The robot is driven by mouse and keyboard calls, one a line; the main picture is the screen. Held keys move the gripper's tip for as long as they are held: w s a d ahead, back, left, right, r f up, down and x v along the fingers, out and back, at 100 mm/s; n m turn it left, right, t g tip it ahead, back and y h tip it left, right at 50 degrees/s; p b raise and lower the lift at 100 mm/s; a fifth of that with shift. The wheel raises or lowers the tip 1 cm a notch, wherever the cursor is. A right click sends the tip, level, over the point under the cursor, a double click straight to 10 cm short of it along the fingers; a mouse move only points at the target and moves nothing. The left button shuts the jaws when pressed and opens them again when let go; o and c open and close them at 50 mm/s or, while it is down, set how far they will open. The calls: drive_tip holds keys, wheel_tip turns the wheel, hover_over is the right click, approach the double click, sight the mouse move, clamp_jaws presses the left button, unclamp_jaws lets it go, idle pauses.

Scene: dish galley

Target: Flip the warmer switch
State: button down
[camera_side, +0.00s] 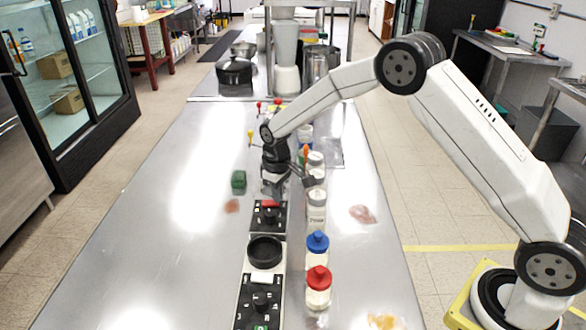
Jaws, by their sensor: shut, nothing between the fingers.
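A black panel (268,222) on the steel counter carries a red rocker-like part (270,204) at its far end. A second black panel (258,305) nearer the camera has a dark knob, a white part and a small green spot. A round black dish or plate (265,251) sits between the panels. I cannot tell which part is the warmer switch or its position. My gripper (273,194) points down, shut and empty, just beyond the red part. Whether it touches the panel is unclear.
Just right of the panels stand a white labelled jar (316,212), a blue-capped bottle (317,246) and a red-capped bottle (318,288). A green block (238,182) lies left of my gripper. A dark pot (234,73) stands far back. The counter's left side is mostly clear.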

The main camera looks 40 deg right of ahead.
sight(313, 193)
drive_tip(key=shift+f, duration=0.35)
idle(0.3)
drive_tip(key=shift+r, duration=3.55)
drive_tip(key=shift+s, duration=0.1)
drive_tip(key=shift+m+t, duration=0.7)
drive_tip(key=shift+m, duration=0.1)
drive_tip(key=s, duration=0.3)
drive_tip(key=s+d+r, duration=0.1)
drive_tip(key=s, duration=0.3)
drive_tip(key=s+d+r, duration=0.1)
drive_tip(key=s, duration=0.2)
drive_tip(key=shift+s, duration=0.25)
drive_tip(key=s+d+f+m+t, duration=0.1)
drive_tip(key=s, duration=1.3)
drive_tip(key=shift+s, duration=0.2)
